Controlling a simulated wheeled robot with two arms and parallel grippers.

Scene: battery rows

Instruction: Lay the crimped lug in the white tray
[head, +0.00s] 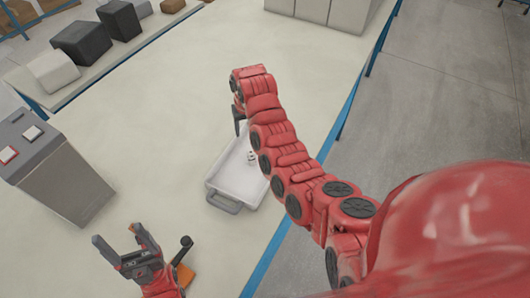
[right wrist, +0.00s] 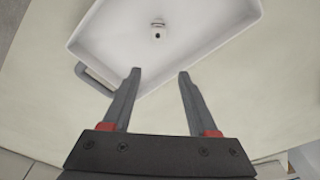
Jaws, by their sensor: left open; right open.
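The white tray (head: 213,190) lies on the table near its right edge, partly hidden by my right arm; it also shows in the right wrist view (right wrist: 100,42). A small pale metallic piece with a dark hole, which looks like the crimped lug (head: 251,156), is inside the tray on its floor. The lug also shows in the right wrist view (right wrist: 158,32), beyond my fingertips and apart from them. My right gripper (right wrist: 160,72) is open and empty, over the near side of the tray. My left gripper (head: 117,247) is open and empty at the lower left.
A black-knobbed lever (head: 187,242) and an orange piece (head: 185,275) are beside my left gripper. Dark and pale blocks (head: 84,42) stand at the back left. The middle of the table is clear.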

